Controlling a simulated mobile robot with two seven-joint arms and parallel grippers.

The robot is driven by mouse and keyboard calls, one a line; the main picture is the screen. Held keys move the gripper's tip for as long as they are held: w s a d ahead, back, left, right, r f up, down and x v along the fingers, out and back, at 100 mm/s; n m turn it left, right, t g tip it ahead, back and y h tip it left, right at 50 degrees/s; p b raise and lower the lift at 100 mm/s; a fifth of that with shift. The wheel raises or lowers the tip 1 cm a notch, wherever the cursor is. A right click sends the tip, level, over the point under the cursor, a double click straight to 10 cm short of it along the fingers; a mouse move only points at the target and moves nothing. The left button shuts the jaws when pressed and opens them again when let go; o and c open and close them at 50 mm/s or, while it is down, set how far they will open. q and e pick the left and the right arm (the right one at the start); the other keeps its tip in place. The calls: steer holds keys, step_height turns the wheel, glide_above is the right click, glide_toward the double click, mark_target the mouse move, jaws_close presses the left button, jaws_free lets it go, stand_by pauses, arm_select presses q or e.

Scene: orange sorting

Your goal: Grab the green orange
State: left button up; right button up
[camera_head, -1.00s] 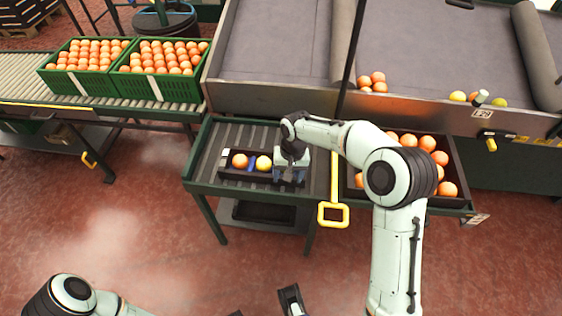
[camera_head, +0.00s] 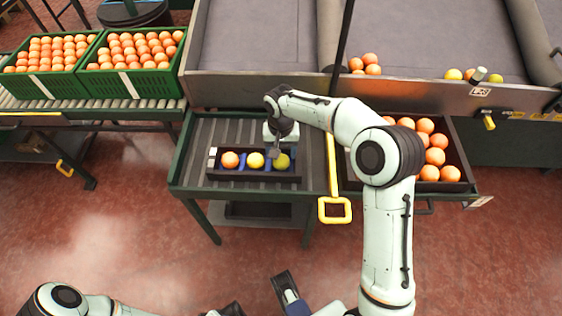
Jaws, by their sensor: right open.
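A small dark tray (camera_head: 237,176) on the roller table holds three fruits in a row: an orange one (camera_head: 230,160) at left, a yellow one (camera_head: 255,160) in the middle and a yellow-green one (camera_head: 282,162) at right. My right gripper (camera_head: 273,152) is open and empty, pointing down at the back of the tray, between the yellow and yellow-green fruits in the picture. Its exact height above them is unclear. Dark parts, apparently of my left gripper (camera_head: 260,302), show at the bottom edge, partly cut off.
A dark crate of oranges (camera_head: 463,187) stands right of the tray, behind my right arm. A yellow handle (camera_head: 334,210) hangs at the table's front. Two green crates (camera_head: 140,82) full of oranges stand on the left conveyor. Bare rollers (camera_head: 215,130) lie behind the tray.

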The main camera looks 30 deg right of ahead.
mark_target(281, 157)
step_height(281, 157, down, 5)
steer(key=shift+d+r+b, duration=0.1)
steer(key=shift+r+b, duration=0.1)
steer(key=shift+b, duration=0.2)
steer(key=c, duration=0.7)
steer(key=shift+r, duration=0.15)
